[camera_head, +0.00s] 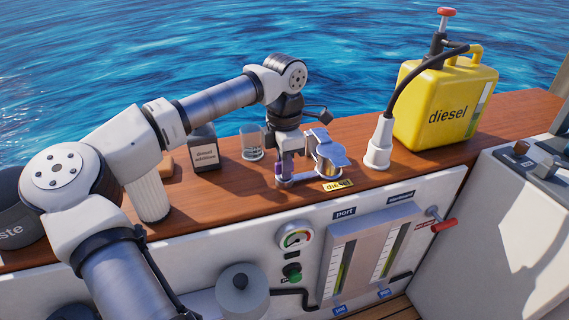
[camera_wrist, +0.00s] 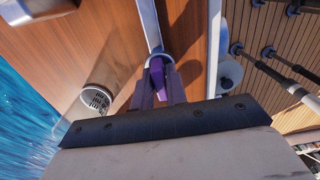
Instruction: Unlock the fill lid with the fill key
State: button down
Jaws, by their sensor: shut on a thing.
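My gripper (camera_head: 284,172) is low over the wooden deck, left of the metal diesel fill fitting (camera_head: 329,158). It is shut on a small purple piece, seemingly the handle of the fill key (camera_head: 278,168). The purple piece also shows between the fingers (camera_wrist: 163,92) in the wrist view (camera_wrist: 157,74). A silver bar runs along the deck from below the gripper towards the fitting; whether it belongs to the key or the fitting I cannot tell. The fitting is shiny and stands up from the deck behind a yellow diesel label (camera_head: 338,185). The lid's lock state is not clear.
A clear cup (camera_head: 251,143) and a dark diesel additive bottle (camera_head: 205,152) stand left of the gripper. A white nozzle (camera_head: 379,145) and a yellow diesel can (camera_head: 447,105) stand to the right. Gauges and a red lever (camera_head: 443,224) are on the front panel.

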jog(key=c, duration=1.4)
grip_release()
notch_tip(320, 180, up, 14)
jog(key=p, duration=0.1)
